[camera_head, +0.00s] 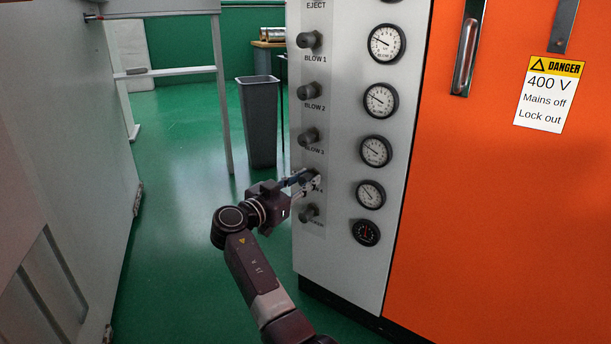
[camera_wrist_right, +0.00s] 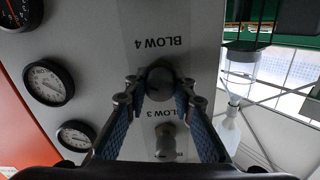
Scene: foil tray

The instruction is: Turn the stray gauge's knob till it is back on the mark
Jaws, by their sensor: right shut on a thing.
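A column of knobs runs down the grey panel beside a column of white dial gauges. My right gripper (camera_head: 311,180) is shut on the BLOW 4 knob (camera_wrist_right: 160,82), a dark round knob held between its blue-padded fingers in the right wrist view. In the head view the fingers mostly hide that knob. The BLOW 4 gauge (camera_head: 370,194) sits to its right, and also shows in the wrist view (camera_wrist_right: 48,82), which is upside down. Its needle points to the upper left in the head view; any mark is too small to read. My left gripper is out of view.
The BLOW 3 knob (camera_head: 310,137) is just above and another knob (camera_head: 309,212) just below the gripper. A dark gauge (camera_head: 366,232) is lowest. An orange cabinet door (camera_head: 500,220) stands right, a grey bin (camera_head: 259,125) behind. Green floor lies open to the left.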

